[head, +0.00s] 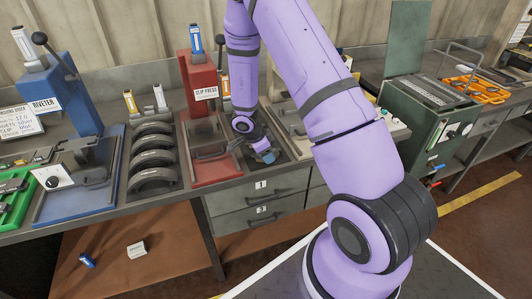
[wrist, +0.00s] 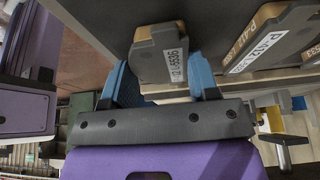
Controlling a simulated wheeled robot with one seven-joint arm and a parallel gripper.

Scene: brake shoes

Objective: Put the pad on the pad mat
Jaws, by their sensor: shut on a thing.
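In the wrist view, a grey pad (wrist: 150,50) with a tan edge and a white printed label sits between the blue fingertips of my gripper (wrist: 162,82). The gripper is shut on this pad. In the head view my gripper (head: 266,155) is low over a dark area of the bench (head: 287,152), right of the red clip press. The pad is too small and too covered to make out there. I cannot tell which dark surface is the pad mat, nor whether the held pad touches the surface below it.
More labelled pads (wrist: 268,42) lie right of the held one in the wrist view. The red clip press (head: 215,168) stands left of my gripper, beside a rack of curved brake shoes (head: 153,158). A green machine (head: 428,115) stands at the right. Drawers (head: 262,194) are below.

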